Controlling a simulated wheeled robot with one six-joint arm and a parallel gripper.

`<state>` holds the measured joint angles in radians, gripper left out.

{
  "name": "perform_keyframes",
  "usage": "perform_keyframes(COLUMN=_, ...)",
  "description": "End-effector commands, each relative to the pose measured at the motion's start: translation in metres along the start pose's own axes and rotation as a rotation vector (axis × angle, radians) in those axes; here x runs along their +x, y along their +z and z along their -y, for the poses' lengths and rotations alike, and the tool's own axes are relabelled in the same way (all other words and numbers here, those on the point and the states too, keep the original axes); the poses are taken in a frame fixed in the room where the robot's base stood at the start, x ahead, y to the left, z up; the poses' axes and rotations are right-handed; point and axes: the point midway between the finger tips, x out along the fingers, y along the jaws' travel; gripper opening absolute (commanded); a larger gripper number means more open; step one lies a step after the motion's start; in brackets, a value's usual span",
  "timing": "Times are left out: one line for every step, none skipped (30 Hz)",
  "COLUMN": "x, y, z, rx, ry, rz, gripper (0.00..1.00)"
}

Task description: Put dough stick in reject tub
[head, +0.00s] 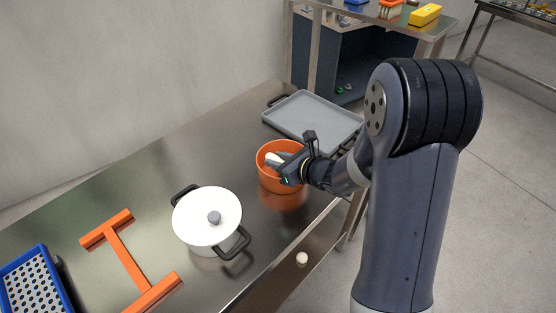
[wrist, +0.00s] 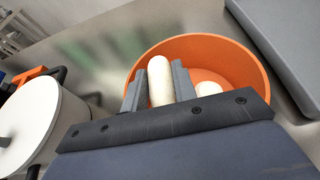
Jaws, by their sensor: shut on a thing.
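The orange reject tub (head: 282,186) stands on the metal table near its right edge; it fills the upper middle of the wrist view (wrist: 240,58). My gripper (head: 279,163) is at the tub's opening, with its jaws shut on a whitish dough stick (wrist: 160,76). The stick stands out between the two fingers, over or inside the tub; its exact height above the tub floor is hard to tell. Another pale rounded piece (wrist: 210,88) shows in the tub beside the right finger, partly hidden by the gripper.
A white lidded pot (head: 205,215) with black handles stands left of the tub. A grey tray (head: 315,120) lies behind it. An orange H-shaped piece (head: 128,255) and a blue perforated tray (head: 35,285) are at left. A small pale ball (head: 302,259) shows by the table's front edge.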

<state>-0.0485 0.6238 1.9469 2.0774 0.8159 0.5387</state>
Motion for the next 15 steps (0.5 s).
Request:
perform_keyframes(x=-0.0002, y=0.0005, z=0.0000, rx=0.000, ry=0.000, rz=0.001, gripper=0.04)
perform_keyframes(x=-0.0002, y=0.0005, z=0.0000, rx=0.000, ry=0.000, rz=0.001, gripper=0.04)
perform_keyframes(x=-0.0002, y=0.0005, z=0.0000, rx=0.000, ry=0.000, rz=0.001, gripper=0.04)
perform_keyframes(x=-0.0001, y=0.0002, z=0.0000, rx=0.000, ry=0.000, rz=0.000, gripper=0.04)
perform_keyframes(x=0.0002, y=-0.0005, z=0.0000, rx=0.000, ry=0.000, rz=0.000, gripper=0.04)
perform_keyframes(x=0.0008, y=-0.0018, z=0.0000, rx=0.000, ry=0.000, rz=0.001, gripper=0.04)
perform_keyframes(x=0.0012, y=-0.0028, z=0.0000, rx=0.000, ry=0.000, rz=0.001, gripper=0.04)
perform_keyframes(x=0.0015, y=-0.0035, z=0.0000, rx=-0.001, ry=0.000, rz=0.001, gripper=0.04)
perform_keyframes(x=0.0018, y=-0.0042, z=0.0000, rx=-0.001, ry=0.000, rz=0.001, gripper=0.04)
perform_keyframes(x=0.0021, y=-0.0049, z=0.0000, rx=-0.001, ry=0.000, rz=0.001, gripper=0.04)
perform_keyframes(x=0.0024, y=-0.0055, z=0.0001, rx=-0.001, ry=0.000, rz=0.001, gripper=0.04)
perform_keyframes(x=0.0027, y=-0.0063, z=0.0001, rx=-0.001, ry=0.000, rz=0.001, gripper=0.04)
perform_keyframes(x=0.0029, y=-0.0069, z=0.0001, rx=-0.001, ry=0.000, rz=0.001, gripper=0.04)
perform_keyframes(x=0.0032, y=-0.0075, z=0.0001, rx=-0.001, ry=0.000, rz=0.001, gripper=0.04)
perform_keyframes(x=0.0036, y=-0.0084, z=0.0001, rx=-0.001, ry=0.000, rz=0.001, gripper=0.04)
